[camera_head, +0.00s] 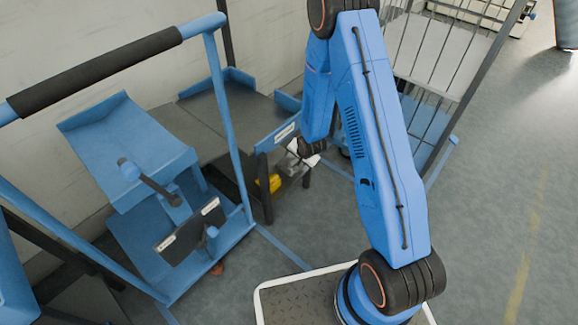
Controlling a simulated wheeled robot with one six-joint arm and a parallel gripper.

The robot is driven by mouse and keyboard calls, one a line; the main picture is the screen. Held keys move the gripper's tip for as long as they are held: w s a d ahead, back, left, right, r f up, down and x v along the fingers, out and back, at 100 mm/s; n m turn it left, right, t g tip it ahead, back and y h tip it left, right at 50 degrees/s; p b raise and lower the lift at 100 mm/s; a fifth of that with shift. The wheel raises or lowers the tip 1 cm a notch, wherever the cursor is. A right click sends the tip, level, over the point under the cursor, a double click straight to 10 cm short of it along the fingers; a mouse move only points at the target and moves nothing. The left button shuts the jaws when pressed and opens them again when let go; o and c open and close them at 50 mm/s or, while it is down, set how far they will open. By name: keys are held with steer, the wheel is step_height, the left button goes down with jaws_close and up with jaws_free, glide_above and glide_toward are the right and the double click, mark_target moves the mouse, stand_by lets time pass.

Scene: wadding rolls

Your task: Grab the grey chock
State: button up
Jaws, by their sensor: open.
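My blue arm reaches across the middle of the view, and its end hangs low beside a blue-framed cart. My gripper (293,170) is small and partly hidden there, at the right end of the cart's dark deck. Its jaws are open. A small yellow thing (270,183) lies just left of the gripper, low by the cart's dark leg. I cannot pick out the grey chock for sure; light and grey shapes around the gripper are too small to tell apart. I cannot tell whether the gripper touches anything.
The blue cart (235,190) with a black-gripped handle (95,72) fills the left. A wire cage trolley (440,60) stands behind my arm on the right. A pale wall (265,35) closes off the back left. The grey floor (500,160) at right is clear.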

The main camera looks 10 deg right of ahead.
mark_target(295, 162)
steer(key=shift+x, duration=2.65)
steer(key=c, duration=1.4)
